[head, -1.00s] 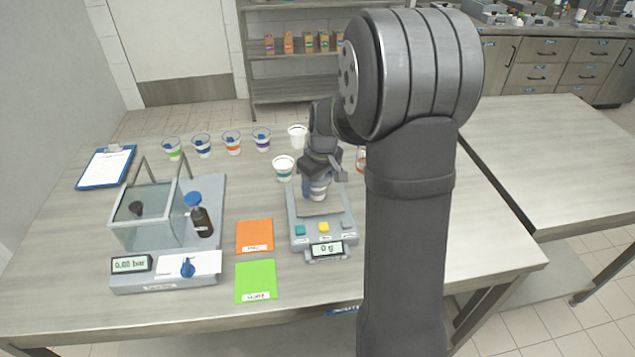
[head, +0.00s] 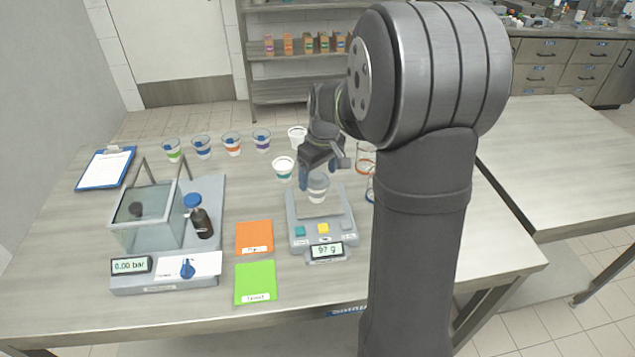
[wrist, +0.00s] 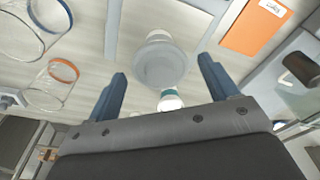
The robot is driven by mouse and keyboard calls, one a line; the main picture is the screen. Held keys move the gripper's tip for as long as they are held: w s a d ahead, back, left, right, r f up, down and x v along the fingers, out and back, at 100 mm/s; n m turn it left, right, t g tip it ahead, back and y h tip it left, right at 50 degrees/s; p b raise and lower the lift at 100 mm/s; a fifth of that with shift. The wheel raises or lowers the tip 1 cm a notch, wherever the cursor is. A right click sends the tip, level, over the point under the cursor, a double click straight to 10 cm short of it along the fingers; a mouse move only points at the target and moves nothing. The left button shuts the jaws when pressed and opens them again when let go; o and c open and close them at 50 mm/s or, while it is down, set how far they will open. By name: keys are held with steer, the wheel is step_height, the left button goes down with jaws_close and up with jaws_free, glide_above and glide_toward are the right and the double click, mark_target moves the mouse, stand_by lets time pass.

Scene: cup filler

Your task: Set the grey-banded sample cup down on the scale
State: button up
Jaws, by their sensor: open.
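The sample cup (head: 318,189) stands upright on the pan of the scale (head: 301,231), whose display (head: 326,250) reads about 97 g. Its grey band is hard to make out at this size. My gripper (head: 317,176) is at the cup, just above and behind it, with its blue fingers apart. In the wrist view the cup (wrist: 160,65) shows between the spread fingers of my gripper (wrist: 162,70), with a visible gap on each side. The fingers do not appear to touch it.
A teal-banded cup (head: 283,168) stands just left behind the scale, and a white cup (head: 297,137) farther back. Glass beakers with orange (wrist: 62,72) and blue rims are close on the right in the head view. Orange (head: 254,237) and green mats (head: 256,282) lie left of the scale.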

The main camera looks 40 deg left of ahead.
steer(key=r, duration=0.5)
steer(key=d+r, duration=0.1)
steer(key=r, duration=0.1)
steer(key=shift+s+r, duration=0.1)
steer(key=shift+r, duration=0.25)
steer(key=f, duration=0.4)
steer(key=a+f, duration=0.1)
steer(key=f, duration=0.7)
steer(key=shift+a, duration=0.2)
step_height(320, 180, up, 2)
steer(key=shift+r, duration=0.95)
steer(key=shift+f, duration=0.15)
